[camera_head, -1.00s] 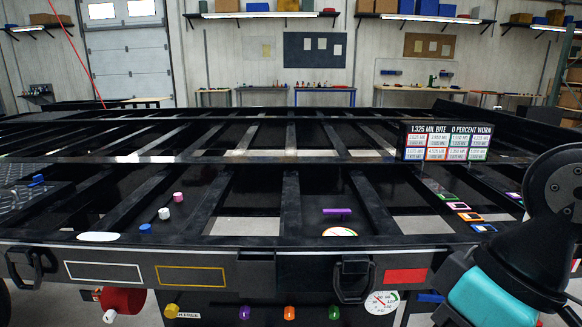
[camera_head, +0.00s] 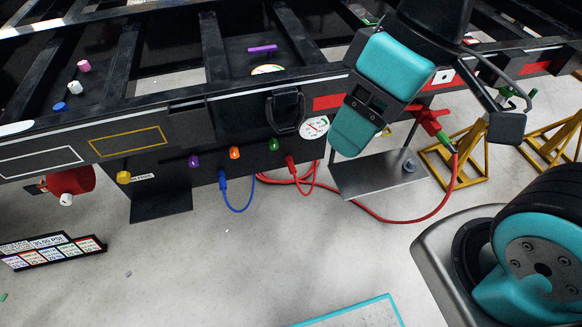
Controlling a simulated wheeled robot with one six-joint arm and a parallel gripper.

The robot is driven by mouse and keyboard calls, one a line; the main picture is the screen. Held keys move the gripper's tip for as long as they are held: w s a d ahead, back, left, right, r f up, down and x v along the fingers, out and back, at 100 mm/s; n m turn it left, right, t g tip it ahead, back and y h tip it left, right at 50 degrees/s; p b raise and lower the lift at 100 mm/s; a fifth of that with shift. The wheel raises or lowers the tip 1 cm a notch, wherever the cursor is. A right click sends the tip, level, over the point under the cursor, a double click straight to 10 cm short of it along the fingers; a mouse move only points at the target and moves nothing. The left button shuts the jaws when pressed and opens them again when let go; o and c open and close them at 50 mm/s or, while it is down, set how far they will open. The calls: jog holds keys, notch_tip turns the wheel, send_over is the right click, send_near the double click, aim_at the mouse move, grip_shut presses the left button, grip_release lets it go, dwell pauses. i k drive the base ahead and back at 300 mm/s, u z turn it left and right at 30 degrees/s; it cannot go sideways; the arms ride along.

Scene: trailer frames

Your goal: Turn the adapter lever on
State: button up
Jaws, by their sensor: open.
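A red fitting (camera_head: 430,121) with a small green part (camera_head: 444,137) sits under the trailer frame's front beam, right of centre. A red hose (camera_head: 453,172) runs from its lower end. It is the likeliest adapter, but its lever is too small to tell apart. My gripper (camera_head: 430,130) hangs from the top, with a teal part on the left and a dark block on the right, apart from each other. It is open, and the fitting shows between these parts. I cannot tell whether it touches the fitting or is only in front of it.
A grey plate (camera_head: 378,178) hangs below the beam. A yellow stand (camera_head: 473,165) is at the right, near the hose. A blue hose (camera_head: 238,207) loops below coloured knobs, and a pressure gauge (camera_head: 315,128) is beside them. The floor in front is mostly clear.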

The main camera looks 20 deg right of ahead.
aim_at(434, 115)
jog(key=z, duration=0.45)
jog(key=k, duration=0.55)
jog(key=z, duration=1.65)
jog(key=i, duration=0.65)
jog(key=z, duration=0.6)
jog(key=i, duration=1.3)
jog(key=u, duration=1.25)
jog(key=i, duration=0.45)
jog(key=u, duration=0.4)
